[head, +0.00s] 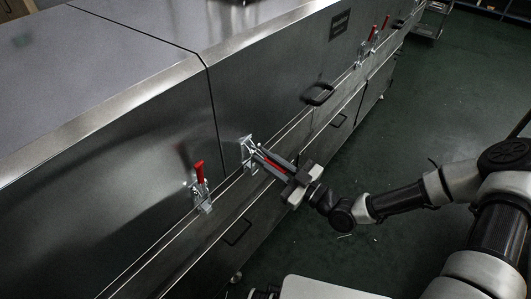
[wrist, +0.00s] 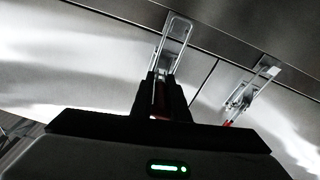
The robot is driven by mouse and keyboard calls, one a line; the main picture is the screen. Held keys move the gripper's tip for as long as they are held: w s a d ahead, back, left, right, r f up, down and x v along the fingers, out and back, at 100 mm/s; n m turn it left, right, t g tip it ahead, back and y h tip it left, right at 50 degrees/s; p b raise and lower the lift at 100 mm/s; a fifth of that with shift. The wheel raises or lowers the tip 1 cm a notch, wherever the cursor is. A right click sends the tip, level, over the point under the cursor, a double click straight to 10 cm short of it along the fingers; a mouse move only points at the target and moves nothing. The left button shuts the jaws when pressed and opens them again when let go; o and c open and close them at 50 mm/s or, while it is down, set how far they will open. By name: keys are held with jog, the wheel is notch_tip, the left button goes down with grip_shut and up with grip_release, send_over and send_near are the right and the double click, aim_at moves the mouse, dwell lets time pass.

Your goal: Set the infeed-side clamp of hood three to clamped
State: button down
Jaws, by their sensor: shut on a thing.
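My gripper (head: 266,160) is shut on the red handle (head: 273,165) of a silver toggle clamp (head: 247,150). This clamp sits low on a steel hood (head: 265,70), just right of the seam between two hoods. The gripped handle points outward from the hood, away from the wall. In the wrist view my gripper (wrist: 167,85) reaches the same clamp, whose metal loop (wrist: 177,38) shows above the fingers. The fingers hide most of the handle. The sign on the hood (head: 340,23) is too small to read.
Left of the seam a neighbouring clamp (head: 201,200) has its red handle upright; it also shows in the wrist view (wrist: 245,94). A black hood handle (head: 318,95) juts out to the right. More red-handled clamps (head: 371,42) stand farther along. The green floor (head: 420,110) beside the dryer is open.

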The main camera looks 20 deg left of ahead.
aim_at(252, 147)
notch_tip(252, 147, up, 3)
jog(key=g+h+p, duration=0.2)
jog(key=h+p, duration=0.2)
jog(key=p, duration=0.2)
jog(key=shift+s+a, duration=0.1)
jog(key=h+p, duration=0.1)
jog(key=r+g+h+p, duration=0.1)
jog(key=h+p, duration=0.1)
jog(key=a+h+p, duration=0.1)
jog(key=shift+w+r+g+p, duration=0.25)
jog(key=shift+r+g+p, duration=0.05)
jog(key=shift+r+p, duration=0.05)
jog(key=h, duration=0.1)
jog(key=g+h+p, duration=0.1)
jog(key=a+r+h+p, duration=0.1)
jog(key=shift+w+a+h, duration=0.1)
jog(key=shift+w+h, duration=0.15)
jog(key=shift+h, duration=0.15)
jog(key=shift+w+a+r+g+h+p, duration=0.1)
jog(key=shift+a+g+h+p, duration=0.15)
jog(key=shift+h, duration=0.3)
jog(key=shift+w+a+f+g+h+p, duration=0.1)
jog(key=shift+a+g+h, duration=0.05)
jog(key=shift+g+h, duration=0.3)
jog(key=shift+w+a+r+g+h+p, duration=0.1)
jog(key=shift+a+g+h, duration=0.1)
jog(key=shift+h, duration=0.4)
jog(key=shift+s, duration=0.1)
jog(key=c, duration=1.8)
grip_release()
